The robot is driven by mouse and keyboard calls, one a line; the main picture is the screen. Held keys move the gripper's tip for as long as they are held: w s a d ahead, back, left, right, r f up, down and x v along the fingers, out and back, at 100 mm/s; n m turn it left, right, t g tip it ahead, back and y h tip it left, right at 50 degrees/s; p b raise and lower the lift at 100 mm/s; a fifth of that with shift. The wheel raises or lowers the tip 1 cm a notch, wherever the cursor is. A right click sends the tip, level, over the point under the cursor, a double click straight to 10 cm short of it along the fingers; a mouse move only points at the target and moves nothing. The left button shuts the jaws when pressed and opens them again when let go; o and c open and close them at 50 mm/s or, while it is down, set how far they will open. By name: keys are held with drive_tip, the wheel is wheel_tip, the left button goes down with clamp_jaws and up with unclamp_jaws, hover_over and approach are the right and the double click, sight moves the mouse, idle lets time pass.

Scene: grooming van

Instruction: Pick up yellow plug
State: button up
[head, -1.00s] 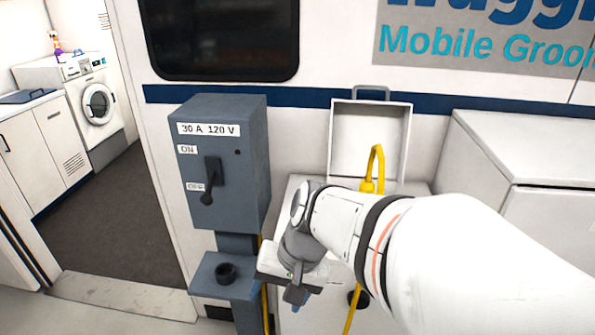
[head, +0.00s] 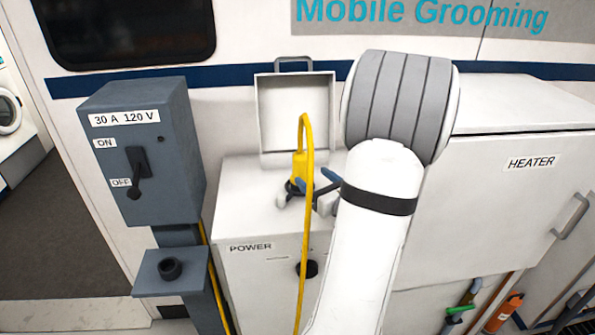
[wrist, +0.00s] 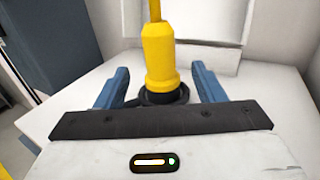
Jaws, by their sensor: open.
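The yellow plug (head: 299,166) stands upright on top of the white power cabinet (head: 240,205), with its yellow cable (head: 306,250) looping up and hanging down the front. In the wrist view the plug (wrist: 160,62) sits in a dark round base (wrist: 163,95). My gripper (head: 306,187) is open at the plug, partly hidden by the cable and my arm. In the wrist view, the blue fingers of my gripper (wrist: 160,85) stand on either side of the plug's lower part, with gaps on both sides.
A grey switch box (head: 150,150) marked 30 A 120 V stands left, with a grey shelf and black socket (head: 170,268) below. An open white lid (head: 295,115) rises behind the plug. A heater cabinet (head: 510,190) stands right.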

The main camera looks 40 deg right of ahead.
sight(305, 171)
drive_tip(key=w, duration=0.2)
drive_tip(key=w+p, duration=0.1)
drive_tip(key=w, duration=0.2)
drive_tip(key=w+p, duration=0.1)
drive_tip(key=w, duration=0.1)
drive_tip(key=shift+w+d+f, duration=0.15)
drive_tip(key=shift+d+f, duration=0.1)
drive_tip(key=shift+f, duration=0.05)
drive_tip(key=c, duration=1.2)
